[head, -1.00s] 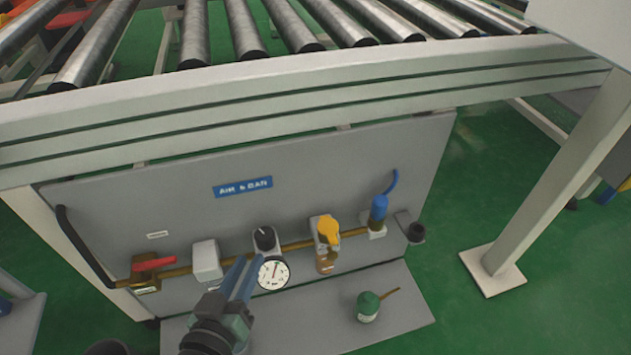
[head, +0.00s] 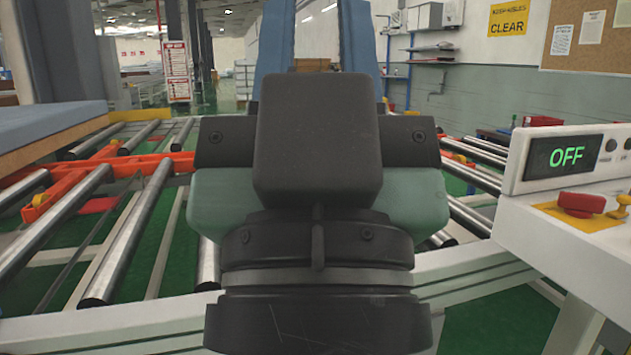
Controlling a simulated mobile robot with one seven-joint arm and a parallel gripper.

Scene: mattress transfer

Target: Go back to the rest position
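My gripper (head: 317,22) fills the middle of the head view, raised close to the camera and pointing up and away. Its two blue fingers stand apart at the top, with the room showing between them, so it is open and nothing shows between them. The fingertips run out of the top of the picture. The dark wrist and gripper body hide the centre of the roller conveyor (head: 130,233) behind.
A blue-topped mattress (head: 48,128) lies at the left on the conveyor, near an orange transfer frame (head: 85,183). At the right stands a white control console (head: 570,225) with an OFF display (head: 566,157) and a red switch (head: 581,203).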

